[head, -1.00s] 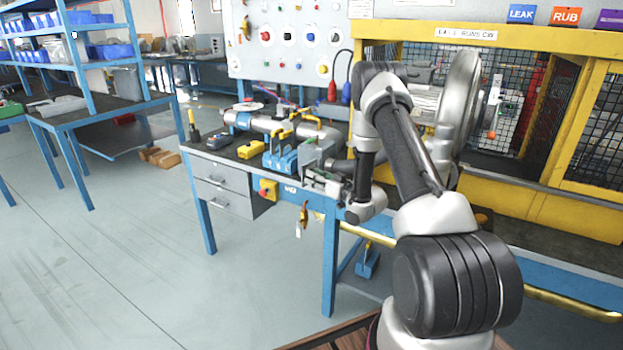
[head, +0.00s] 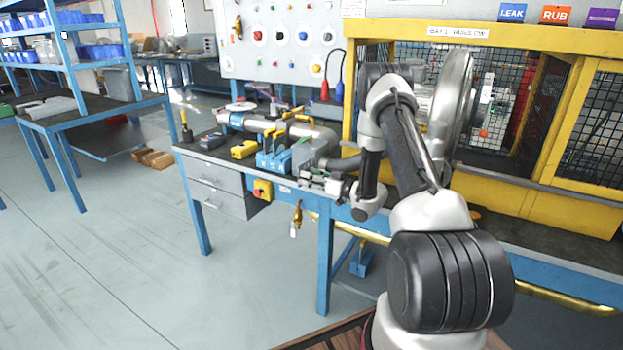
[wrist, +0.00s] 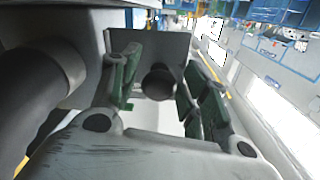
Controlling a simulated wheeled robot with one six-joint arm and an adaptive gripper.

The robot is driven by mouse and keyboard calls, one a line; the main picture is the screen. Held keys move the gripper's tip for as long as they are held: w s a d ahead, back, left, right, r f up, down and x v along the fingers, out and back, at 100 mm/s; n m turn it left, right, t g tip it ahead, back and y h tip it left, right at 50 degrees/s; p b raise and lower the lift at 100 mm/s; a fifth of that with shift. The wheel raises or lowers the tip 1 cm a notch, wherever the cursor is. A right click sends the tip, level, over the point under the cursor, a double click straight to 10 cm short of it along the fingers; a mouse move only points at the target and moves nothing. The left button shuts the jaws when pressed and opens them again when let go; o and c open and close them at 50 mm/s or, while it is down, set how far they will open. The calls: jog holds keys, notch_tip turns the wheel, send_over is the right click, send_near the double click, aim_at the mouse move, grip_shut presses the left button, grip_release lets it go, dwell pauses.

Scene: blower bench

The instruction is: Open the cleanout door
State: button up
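A grey metal box (head: 309,152) stands near the front edge of the blue bench, joined to a grey pipe. In the wrist view a flat grey plate with a round dark knob (wrist: 158,82) faces me; this looks like the cleanout door (wrist: 176,52). My gripper (head: 312,176) is at the front of the box in the head view. In the wrist view my gripper (wrist: 163,90) is open, with one green-padded finger on each side of the knob. I see gaps between pads and knob. The door's hinge and edges are mostly hidden.
A thick grey pipe (wrist: 42,85) runs close on the left in the wrist view. Blue valve blocks (head: 273,160) and a yellow box (head: 244,149) sit left of the box. A brass tag (head: 298,213) hangs below the bench edge. A yellow guard frame (head: 500,190) stands at right.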

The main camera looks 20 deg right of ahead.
jog(key=shift+s+d, duration=0.1)
jog(key=v, duration=1.1)
jog(key=shift+s, duration=0.35)
jog(key=shift+d, duration=0.2)
